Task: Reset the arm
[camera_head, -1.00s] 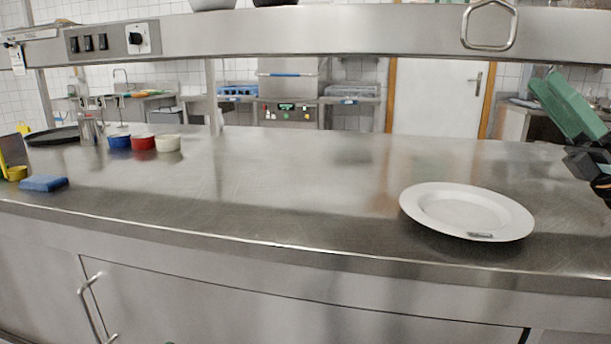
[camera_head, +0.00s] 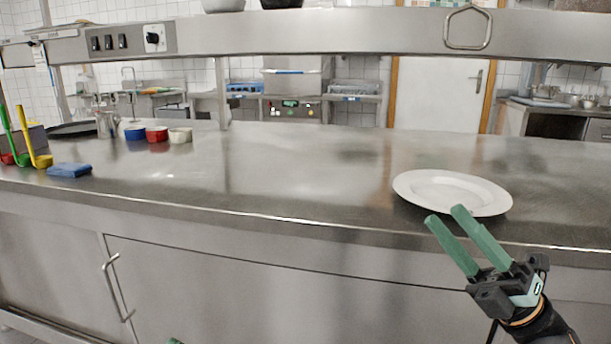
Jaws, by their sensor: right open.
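My right gripper (camera_head: 450,217) comes in from the lower right. Its two green fingers are spread apart with nothing between them. It is in front of the counter's front edge, and its fingertips show just below the white plate (camera_head: 480,207). I cannot tell whether they touch the plate. The plate lies flat on the steel counter (camera_head: 290,180) at the right. A small green tip (camera_head: 174,341) shows at the bottom edge of the head view, probably part of my left gripper; its fingers are otherwise hidden.
On the counter's left are a blue sponge (camera_head: 69,170), green and yellow ladles (camera_head: 42,161), blue, red and cream bowls (camera_head: 157,134), a metal container (camera_head: 108,124) and a dark round pan (camera_head: 72,130). A steel shelf (camera_head: 300,32) spans above. The counter's middle is clear.

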